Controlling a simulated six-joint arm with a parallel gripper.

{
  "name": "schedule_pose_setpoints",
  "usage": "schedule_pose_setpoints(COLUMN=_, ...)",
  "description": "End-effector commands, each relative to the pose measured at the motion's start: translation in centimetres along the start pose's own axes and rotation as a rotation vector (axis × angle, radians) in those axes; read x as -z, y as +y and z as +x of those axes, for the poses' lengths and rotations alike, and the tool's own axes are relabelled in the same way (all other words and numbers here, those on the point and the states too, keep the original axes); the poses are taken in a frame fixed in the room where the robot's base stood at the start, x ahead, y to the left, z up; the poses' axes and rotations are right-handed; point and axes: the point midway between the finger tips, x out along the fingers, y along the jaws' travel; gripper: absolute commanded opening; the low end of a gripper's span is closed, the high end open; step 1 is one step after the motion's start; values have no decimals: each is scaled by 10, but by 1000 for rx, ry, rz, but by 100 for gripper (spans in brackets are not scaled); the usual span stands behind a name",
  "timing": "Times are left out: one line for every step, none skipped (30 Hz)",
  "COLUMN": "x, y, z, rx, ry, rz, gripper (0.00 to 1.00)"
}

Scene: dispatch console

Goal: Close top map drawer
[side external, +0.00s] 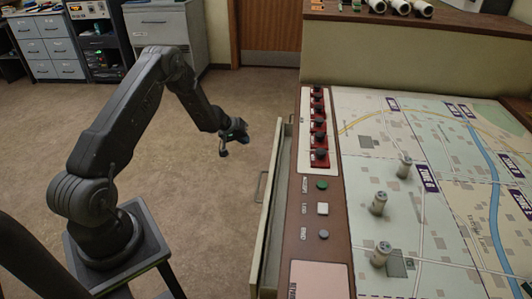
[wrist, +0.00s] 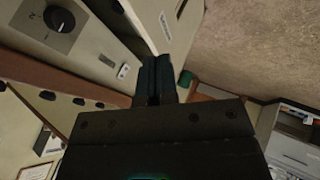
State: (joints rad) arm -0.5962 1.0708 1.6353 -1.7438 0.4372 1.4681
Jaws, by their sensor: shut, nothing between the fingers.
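The top map drawer (side external: 269,215) is pulled out from the left side of the console, with a gap between its pale front and the brown console edge. Its handle (side external: 261,187) faces the open floor. My gripper (side external: 228,147) is in the air to the left of the drawer's far end, apart from the handle in the side view. In the wrist view my gripper (wrist: 157,60) has its dark fingers together and empty. A pale panel with a label (wrist: 165,27) shows just beyond the fingertips; I cannot tell if they touch it.
The console top carries a map (side external: 430,190) with several small pale cylinders, a row of red switches (side external: 319,130) and a green button (side external: 321,185). A dial (wrist: 60,19) shows in the wrist view. Open floor (side external: 225,220) lies left of the drawer.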

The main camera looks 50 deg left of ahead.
Motion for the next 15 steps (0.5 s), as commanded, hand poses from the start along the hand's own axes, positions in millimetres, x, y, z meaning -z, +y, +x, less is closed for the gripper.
schedule_pose_setpoints(x=-2, y=-3, z=-1, rx=9, ry=4, rz=34, gripper=0)
schedule_pose_setpoints(x=-3, y=-4, z=-1, rx=14, ry=5, rz=54, gripper=0)
schedule_pose_setpoints(x=-4, y=-6, z=-2, rx=19, ry=8, rz=73, gripper=0)
schedule_pose_setpoints(x=-4, y=-7, z=-2, rx=22, ry=8, rz=86, gripper=0)
schedule_pose_setpoints(x=-5, y=-8, z=-1, rx=24, ry=9, rz=95, gripper=0)
schedule_pose_setpoints(x=-5, y=-8, z=0, rx=27, ry=10, rz=104, gripper=0)
schedule_pose_setpoints(x=-5, y=-9, z=1, rx=28, ry=10, rz=107, gripper=0)
schedule_pose_setpoints(x=-5, y=-9, z=3, rx=28, ry=10, rz=109, gripper=0)
schedule_pose_setpoints(x=-5, y=-9, z=6, rx=28, ry=10, rz=110, gripper=0)
schedule_pose_setpoints(x=-5, y=-9, z=10, rx=28, ry=10, rz=111, gripper=0)
schedule_pose_setpoints(x=-6, y=-10, z=14, rx=28, ry=9, rz=110, gripper=0)
schedule_pose_setpoints(x=-5, y=-10, z=20, rx=28, ry=10, rz=111, gripper=0)
schedule_pose_setpoints(x=-6, y=-10, z=26, rx=28, ry=8, rz=111, gripper=0)
schedule_pose_setpoints(x=-5, y=-10, z=31, rx=28, ry=9, rz=111, gripper=0)
schedule_pose_setpoints(x=-6, y=-10, z=39, rx=28, ry=9, rz=111, gripper=0)
